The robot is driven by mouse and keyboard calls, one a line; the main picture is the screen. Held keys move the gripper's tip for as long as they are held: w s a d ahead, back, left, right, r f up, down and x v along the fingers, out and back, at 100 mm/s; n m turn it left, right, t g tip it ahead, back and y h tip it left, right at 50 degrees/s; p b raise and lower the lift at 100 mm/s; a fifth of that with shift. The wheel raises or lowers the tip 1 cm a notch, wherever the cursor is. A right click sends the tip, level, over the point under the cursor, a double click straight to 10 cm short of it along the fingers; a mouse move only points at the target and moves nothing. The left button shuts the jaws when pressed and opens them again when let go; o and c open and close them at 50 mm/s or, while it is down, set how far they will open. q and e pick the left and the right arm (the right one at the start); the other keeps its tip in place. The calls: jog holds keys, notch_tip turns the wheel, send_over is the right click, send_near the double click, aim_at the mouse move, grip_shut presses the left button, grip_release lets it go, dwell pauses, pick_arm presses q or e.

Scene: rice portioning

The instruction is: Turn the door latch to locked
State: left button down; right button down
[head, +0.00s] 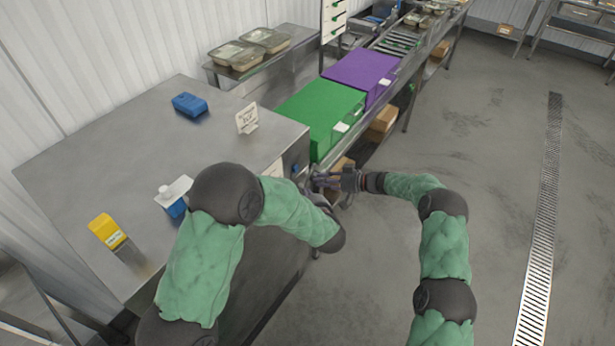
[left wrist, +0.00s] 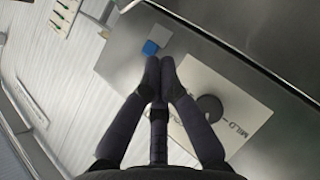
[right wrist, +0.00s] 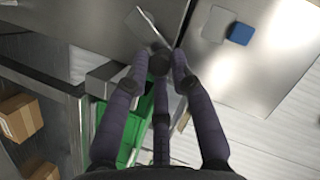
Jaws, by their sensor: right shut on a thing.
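The metal cabinet (head: 105,150) fills the left of the head view. My right gripper (head: 328,181) is at its right front edge. In the right wrist view its fingers (right wrist: 160,58) are closed around a thin grey metal piece (right wrist: 143,24) at the steel panel's edge. It looks like the door latch, and the fingers cover part of it, so its angle is unclear. My left gripper is mostly behind my own arm in the head view. In the left wrist view its fingertips (left wrist: 160,66) are together, with nothing visible between them, before a steel face with a white label (left wrist: 235,100).
A blue box (head: 190,104), a white sign (head: 247,118) and a yellow box (head: 107,231) stand on the cabinet top. A green crate (head: 318,108) and a purple crate (head: 360,70) stand behind the right gripper. The floor on the right is clear.

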pick_arm(q)
jog(key=shift+n, duration=0.3)
jog(key=shift+w+d+x, duration=0.15)
jog(key=shift+d+x, duration=0.35)
jog(key=shift+x, duration=1.55)
jog(key=shift+w+d+x, duration=0.1)
jog(key=shift+d+x, duration=0.35)
jog(key=shift+x, duration=1.65)
jog(key=shift+w+d+x, duration=0.15)
jog(key=shift+d+x, duration=0.35)
jog(key=shift+x, duration=1.55)
pick_arm(e)
jog(key=shift+w+r, duration=0.1)
jog(key=shift+r, duration=0.05)
pick_arm(q)
jog(key=shift+r, duration=0.15)
